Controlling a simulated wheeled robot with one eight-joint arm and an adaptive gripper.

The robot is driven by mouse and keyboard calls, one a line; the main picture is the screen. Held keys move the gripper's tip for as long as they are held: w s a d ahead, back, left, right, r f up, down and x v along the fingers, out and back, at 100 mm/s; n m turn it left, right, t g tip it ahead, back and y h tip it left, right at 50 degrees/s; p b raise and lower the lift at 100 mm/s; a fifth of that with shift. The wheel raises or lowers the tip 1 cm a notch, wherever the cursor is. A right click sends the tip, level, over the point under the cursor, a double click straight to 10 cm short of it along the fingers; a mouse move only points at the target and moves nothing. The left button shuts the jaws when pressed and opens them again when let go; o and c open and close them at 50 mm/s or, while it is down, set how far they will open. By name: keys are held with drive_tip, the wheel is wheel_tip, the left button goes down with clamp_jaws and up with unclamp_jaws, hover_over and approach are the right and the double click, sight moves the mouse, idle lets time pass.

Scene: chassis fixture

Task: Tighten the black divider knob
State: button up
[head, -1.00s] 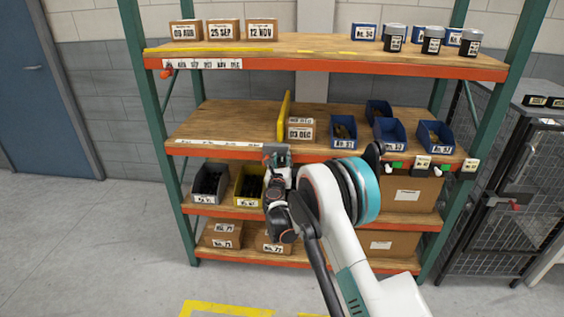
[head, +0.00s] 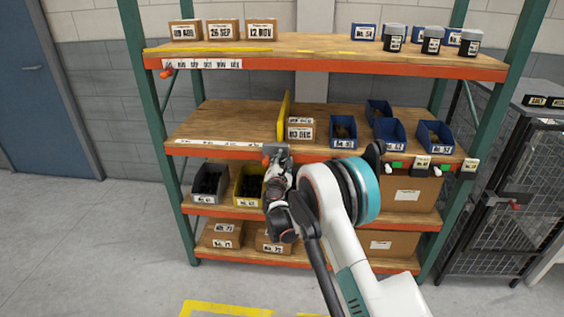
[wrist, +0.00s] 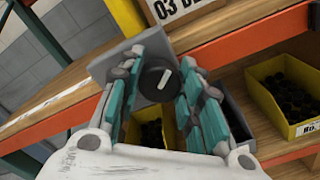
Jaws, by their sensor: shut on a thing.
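The black knob (wrist: 153,73) has a round face with a white line, which points up and slightly right in the wrist view. It sits in front of a grey plate (wrist: 103,63) at the orange shelf edge. My gripper (wrist: 161,84) has its teal fingers on either side of the knob and is shut on it. In the head view my gripper (head: 276,156) is at the middle shelf's front edge, below the upright yellow divider (head: 284,117), and it hides the knob there. The divider's lower part also shows in the wrist view (wrist: 127,15).
A grey bin (head: 208,186) and a yellow bin (head: 249,187) sit on the shelf below, close to my gripper. The middle shelf left of the divider (head: 225,122) is clear.

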drive_tip(key=m, duration=0.3)
drive_tip(key=shift+m, duration=0.3)
drive_tip(key=shift+f+m, duration=0.1)
drive_tip(key=shift+m, duration=1.9)
drive_tip(key=o, duration=0.8)
drive_tip(key=s, duration=1.2)
drive_tip(key=shift+a, duration=0.15)
